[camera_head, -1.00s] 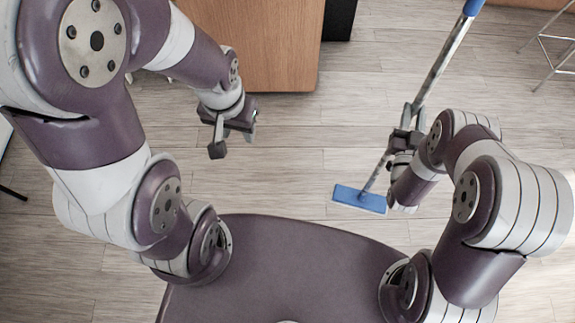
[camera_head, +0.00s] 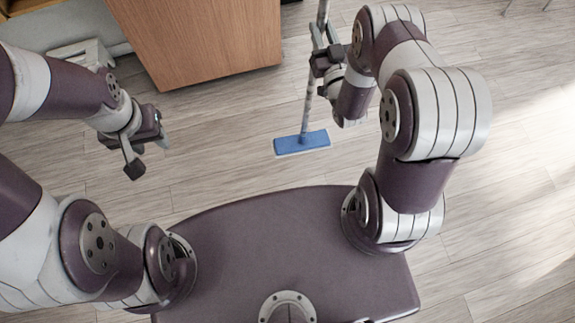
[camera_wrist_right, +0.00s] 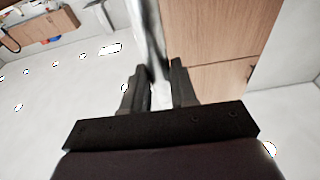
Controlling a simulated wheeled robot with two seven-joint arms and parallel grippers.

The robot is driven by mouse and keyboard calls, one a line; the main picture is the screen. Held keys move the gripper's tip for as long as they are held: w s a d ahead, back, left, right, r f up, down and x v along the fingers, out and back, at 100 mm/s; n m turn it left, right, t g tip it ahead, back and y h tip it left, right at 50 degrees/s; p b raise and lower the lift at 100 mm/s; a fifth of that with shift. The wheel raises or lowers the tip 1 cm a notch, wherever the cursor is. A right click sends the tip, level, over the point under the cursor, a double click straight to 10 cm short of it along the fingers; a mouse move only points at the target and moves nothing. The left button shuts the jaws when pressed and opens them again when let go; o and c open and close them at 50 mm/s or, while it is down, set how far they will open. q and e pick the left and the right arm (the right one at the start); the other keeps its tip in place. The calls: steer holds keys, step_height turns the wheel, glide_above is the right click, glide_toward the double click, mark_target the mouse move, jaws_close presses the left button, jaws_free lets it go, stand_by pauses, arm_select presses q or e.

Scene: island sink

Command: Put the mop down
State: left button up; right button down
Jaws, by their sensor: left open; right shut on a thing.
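The mop (camera_head: 308,108) stands nearly upright in the head view, its blue flat head (camera_head: 301,143) low over or on the wood floor; I cannot tell if it touches. Its upper handle runs out of the top of the picture. My right gripper (camera_head: 322,42) is shut on the mop's pole. In the right wrist view the pale pole (camera_wrist_right: 150,50) passes between the two dark fingers of that gripper (camera_wrist_right: 158,85). My left gripper (camera_head: 147,160) is open and empty, to the left of the mop and apart from it.
A wooden cabinet (camera_head: 205,40) stands at the top left of the mop, close to its pole. A white object (camera_head: 82,54) lies at the cabinet's left. The wood floor (camera_head: 520,130) is clear on the right. A stool leg shows at the top right.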

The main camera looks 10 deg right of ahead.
steer(key=d+f+y+b, duration=0.1)
steer(key=d+f+b, duration=0.1)
steer(key=f+b, duration=0.75)
steer(key=d+f+b, duration=0.3)
steer(key=f+b, duration=0.4)
steer(key=b, duration=0.5)
steer(key=w+a+f+b, duration=0.3)
steer(key=a+f+b, duration=0.2)
steer(key=a+f, duration=0.6)
steer(key=shift+w+f+n, duration=0.2)
steer(key=shift+w+n, duration=0.15)
steer(key=shift+n, duration=0.05)
steer(key=shift+f+b, duration=0.15)
steer(key=shift+b, duration=0.15)
steer(key=c, duration=0.9)
jaws_free()
steer(key=shift+c, duration=0.2)
steer(key=shift+o, duration=0.3)
